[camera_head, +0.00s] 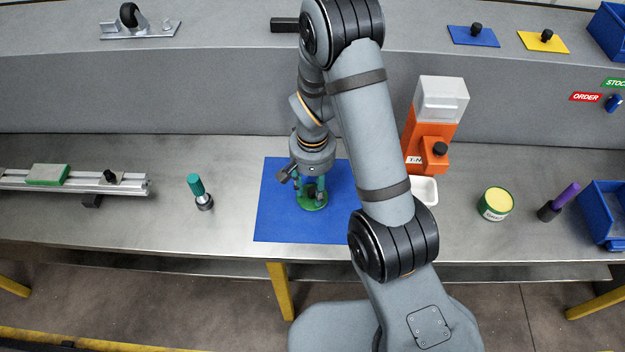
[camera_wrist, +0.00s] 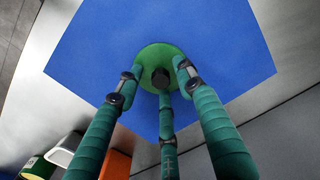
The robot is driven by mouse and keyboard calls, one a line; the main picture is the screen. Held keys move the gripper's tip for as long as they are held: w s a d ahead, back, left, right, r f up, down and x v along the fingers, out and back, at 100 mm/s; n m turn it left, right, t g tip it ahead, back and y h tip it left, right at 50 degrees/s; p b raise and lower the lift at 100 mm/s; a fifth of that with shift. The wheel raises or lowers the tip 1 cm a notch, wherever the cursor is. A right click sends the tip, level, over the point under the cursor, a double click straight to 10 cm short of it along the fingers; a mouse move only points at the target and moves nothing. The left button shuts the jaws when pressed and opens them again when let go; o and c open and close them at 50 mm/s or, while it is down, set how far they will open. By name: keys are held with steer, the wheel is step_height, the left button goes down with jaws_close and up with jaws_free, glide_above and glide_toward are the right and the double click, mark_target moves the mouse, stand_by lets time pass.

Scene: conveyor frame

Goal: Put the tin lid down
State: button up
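The tin lid (camera_head: 313,204) is a green disc with a dark knob, over the blue mat (camera_head: 275,215). It appears to lie flat on the mat. In the wrist view the lid (camera_wrist: 160,52) is at the centre of the blue mat (camera_wrist: 225,45). My three-fingered green gripper (camera_head: 311,190) is directly above the lid. In the wrist view its fingertips (camera_wrist: 160,76) stand around the knob, with gaps seen on the left and right sides. The third finger partly overlaps the knob's lower edge. The open green-and-white tin (camera_head: 496,204), yellow inside, stands to the right.
An orange-and-white dispenser (camera_head: 430,130) and white tray (camera_head: 424,190) stand right of the mat. A dark holder with a purple handle (camera_head: 560,203) and blue bin (camera_head: 600,215) are farther right. A teal-handled tool (camera_head: 199,192) and rail (camera_head: 125,184) are left, with bare bench between.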

mark_target(313, 190)
step_height(313, 190, up, 12)
steer(key=shift+r, duration=0.15)
stand_by(0.3)
stand_by(0.4)
step_height(313, 190, down, 12)
steer(key=shift+r, duration=0.1)
steer(key=shift+w+r, duration=0.2)
steer(key=shift+r, duration=0.15)
steer(key=shift+s+r, duration=0.15)
steer(key=shift+r, duration=0.75)
